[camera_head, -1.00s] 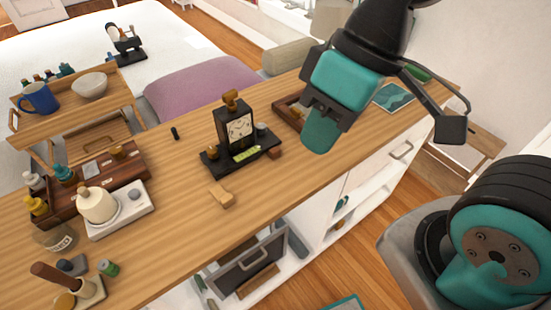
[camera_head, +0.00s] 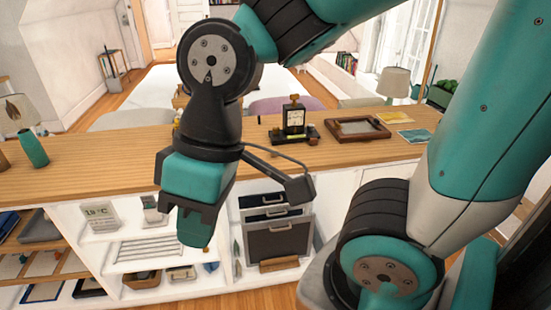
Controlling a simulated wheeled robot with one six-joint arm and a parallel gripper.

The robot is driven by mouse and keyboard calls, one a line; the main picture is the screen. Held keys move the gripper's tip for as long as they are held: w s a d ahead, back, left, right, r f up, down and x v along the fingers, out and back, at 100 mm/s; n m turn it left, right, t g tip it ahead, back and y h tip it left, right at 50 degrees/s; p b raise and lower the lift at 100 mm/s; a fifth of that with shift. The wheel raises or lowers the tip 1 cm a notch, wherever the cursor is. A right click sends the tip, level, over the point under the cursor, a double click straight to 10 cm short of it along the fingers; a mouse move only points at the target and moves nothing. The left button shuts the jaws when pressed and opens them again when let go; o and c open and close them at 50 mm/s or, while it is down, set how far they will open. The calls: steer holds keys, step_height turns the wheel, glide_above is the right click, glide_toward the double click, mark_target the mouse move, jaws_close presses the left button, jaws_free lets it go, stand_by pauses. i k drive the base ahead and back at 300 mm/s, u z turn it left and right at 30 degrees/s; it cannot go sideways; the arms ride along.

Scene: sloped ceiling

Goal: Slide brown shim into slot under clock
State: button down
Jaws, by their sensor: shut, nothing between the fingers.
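The black clock (camera_head: 294,118) with a white face stands upright on the wooden counter, right of the middle. Its dark base (camera_head: 306,138) sits on the counter, with a yellow-green strip at its front. The slot under the clock is too small to make out. I cannot make out the brown shim for certain in this view. My gripper (camera_head: 194,232) hangs pointing down in front of the counter, left of and lower than the clock. It is shut and empty, well apart from the clock.
A framed wooden tray (camera_head: 358,129) lies right of the clock. Open shelves (camera_head: 140,249) and dark drawers (camera_head: 278,238) lie below. My arm hides part of the counter.

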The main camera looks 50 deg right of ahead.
mark_target(312, 140)
steer(key=u, duration=0.4)
steer(key=i, duration=1.1)
steer(key=z, duration=1.1)
steer(key=i, duration=0.55)
steer(key=z, duration=0.7)
